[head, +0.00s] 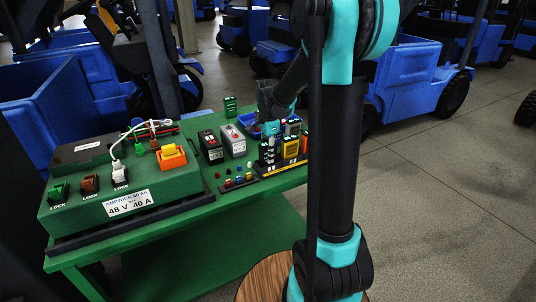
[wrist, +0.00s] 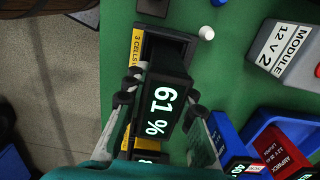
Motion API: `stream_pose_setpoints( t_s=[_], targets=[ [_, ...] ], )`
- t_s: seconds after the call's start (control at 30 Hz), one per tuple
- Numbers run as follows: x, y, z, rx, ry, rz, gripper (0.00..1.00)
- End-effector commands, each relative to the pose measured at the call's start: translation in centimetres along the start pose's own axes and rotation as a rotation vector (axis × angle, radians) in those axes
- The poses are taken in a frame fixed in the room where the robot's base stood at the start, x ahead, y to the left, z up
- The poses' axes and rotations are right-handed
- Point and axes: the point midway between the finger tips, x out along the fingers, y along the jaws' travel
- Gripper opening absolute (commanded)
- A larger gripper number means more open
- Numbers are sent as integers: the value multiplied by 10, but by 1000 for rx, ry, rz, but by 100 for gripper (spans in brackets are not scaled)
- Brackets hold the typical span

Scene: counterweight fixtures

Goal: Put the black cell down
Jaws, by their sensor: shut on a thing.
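The black cell (wrist: 160,98) reads "61 %" in the wrist view. My gripper (wrist: 159,97) is shut on it, with one finger on each side. The cell is over or in a black fixture labelled "3 CELLS" (wrist: 137,50); I cannot tell whether it touches the base. An empty-looking dark part of the fixture shows beyond the cell. Another lit display (wrist: 148,157) is partly hidden nearer my wrist. In the head view my gripper (head: 268,128) is over the right end of the green bench (head: 215,185), its tips hard to make out.
A small white knob (wrist: 207,32) is near the fixture. A large green charger (head: 120,200) fills the bench's left side.

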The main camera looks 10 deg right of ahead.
Motion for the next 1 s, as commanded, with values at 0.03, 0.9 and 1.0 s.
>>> stream_pose_setpoints(
  t_s=[0.03,0.9,1.0],
  targets=[
    [1,0,0,0,0,0,0],
    [-43,0,0,0,0,0,46],
    [-64,1,0,0,0,0,46]
  ],
)
